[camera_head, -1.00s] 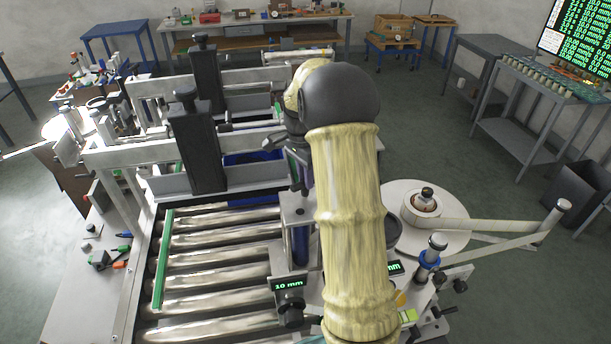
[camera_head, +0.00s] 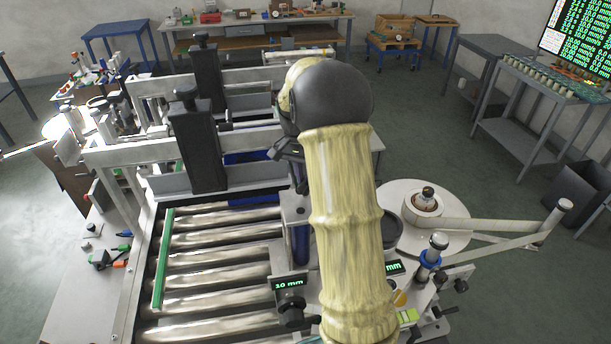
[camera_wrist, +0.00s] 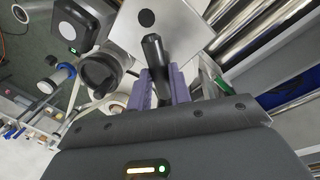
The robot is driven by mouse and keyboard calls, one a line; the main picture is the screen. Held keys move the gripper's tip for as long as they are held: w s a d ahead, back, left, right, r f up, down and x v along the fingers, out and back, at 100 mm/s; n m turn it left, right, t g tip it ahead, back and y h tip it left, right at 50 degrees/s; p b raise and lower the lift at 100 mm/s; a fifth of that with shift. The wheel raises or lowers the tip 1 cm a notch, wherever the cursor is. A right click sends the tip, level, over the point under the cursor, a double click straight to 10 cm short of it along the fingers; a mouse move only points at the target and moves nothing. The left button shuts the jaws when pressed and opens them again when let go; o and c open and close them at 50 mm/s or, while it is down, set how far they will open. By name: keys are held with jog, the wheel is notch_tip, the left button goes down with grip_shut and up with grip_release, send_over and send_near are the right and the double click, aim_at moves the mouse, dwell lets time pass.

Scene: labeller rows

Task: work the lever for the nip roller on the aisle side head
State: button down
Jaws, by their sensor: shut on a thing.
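In the wrist view a black lever handle (camera_wrist: 153,50) stands between the two purple fingers of my gripper (camera_wrist: 161,72). The gripper is shut on this handle, and the handle's end sticks out past the fingers. Behind it is a pale metal plate with a dark round spot (camera_wrist: 147,18). A dark round roller or knob (camera_wrist: 100,72) lies just left of the fingers. In the head view my gripper (camera_head: 287,150) is partly seen above the labelling head beside the conveyor; my arm hides its fingers and the lever.
The roller conveyor (camera_head: 215,262) with its green guide rail (camera_head: 162,260) lies left of the head. A display reading 10 mm (camera_head: 289,284) and a black knob (camera_head: 291,313) are at the conveyor's edge. The label reel (camera_head: 450,238) and web stand to the right. Dark uprights (camera_head: 197,150) rise further back.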

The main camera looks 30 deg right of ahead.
jog(key=n, duration=0.5)
jog(key=shift+a+r+n+t+b, duration=0.1)
jog(key=shift+n+t+b, duration=0.2)
jog(key=shift+n+t, duration=0.1)
jog(key=n, duration=0.5)
jog(key=shift+a+t+h, duration=0.1)
jog(key=shift+t+h, duration=0.2)
jog(key=shift+r, duration=0.1)
jog(key=shift+w, duration=0.1)
jog(key=c, duration=1.3)
grip_release()
jog(key=shift+b, duration=0.3)
notch_tip(320, 180, up, 17)
jog(key=a+b, duration=0.2)
jog(key=shift+a+b, duration=0.2)
jog(key=shift+b, duration=0.2)
